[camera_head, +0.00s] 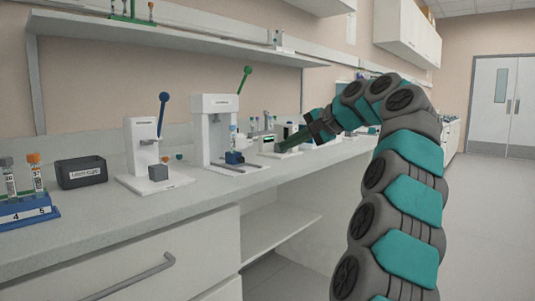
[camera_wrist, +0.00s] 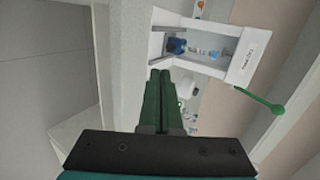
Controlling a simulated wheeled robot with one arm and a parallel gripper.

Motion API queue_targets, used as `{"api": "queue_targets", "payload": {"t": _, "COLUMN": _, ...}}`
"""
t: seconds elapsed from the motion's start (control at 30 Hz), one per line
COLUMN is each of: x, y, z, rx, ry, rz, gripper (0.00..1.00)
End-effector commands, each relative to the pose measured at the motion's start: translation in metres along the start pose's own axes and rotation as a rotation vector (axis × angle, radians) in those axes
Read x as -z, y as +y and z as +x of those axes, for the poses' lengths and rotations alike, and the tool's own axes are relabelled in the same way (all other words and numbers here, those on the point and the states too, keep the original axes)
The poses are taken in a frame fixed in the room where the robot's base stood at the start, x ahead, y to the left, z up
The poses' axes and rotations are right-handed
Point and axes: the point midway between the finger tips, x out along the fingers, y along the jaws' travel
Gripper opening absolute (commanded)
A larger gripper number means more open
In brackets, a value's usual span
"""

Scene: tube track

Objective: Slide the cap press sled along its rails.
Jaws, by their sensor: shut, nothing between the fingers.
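A white press (camera_head: 215,104) with a green-knobbed lever (camera_head: 246,72) stands on the bench; its label is too small to read. A dark blue sled (camera_head: 234,158) sits low at its front, between dark rails (camera_head: 246,167). A capped tube appears to stand upright in the sled. In the wrist view, the blue sled (camera_wrist: 175,46) lies inside the white press frame (camera_wrist: 200,32), beyond my fingertips. My gripper (camera_head: 281,149) is shut and empty, to the right of the press and apart from the sled. The wrist view shows its green fingers (camera_wrist: 160,74) side by side.
A second white press (camera_head: 141,143) with a blue lever and grey block stands to the left. Further left are a dark labelled bin (camera_head: 80,172) and a blue tube rack (camera_head: 24,211). More small items crowd the bench behind my gripper. A shelf (camera_head: 180,32) hangs above.

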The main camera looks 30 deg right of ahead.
Motion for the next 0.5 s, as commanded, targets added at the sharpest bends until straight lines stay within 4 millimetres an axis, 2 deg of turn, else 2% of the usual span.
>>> {"api": "queue_targets", "payload": {"t": 0.27, "x": 0.000, "y": 0.001, "z": 0.021, "rx": 0.000, "ry": 0.000, "rz": 0.005, "gripper": 0.00}}
{"api": "queue_targets", "payload": {"t": 0.5, "x": 0.000, "y": 0.002, "z": 0.062, "rx": -0.002, "ry": -0.002, "rz": 0.005, "gripper": 0.00}}
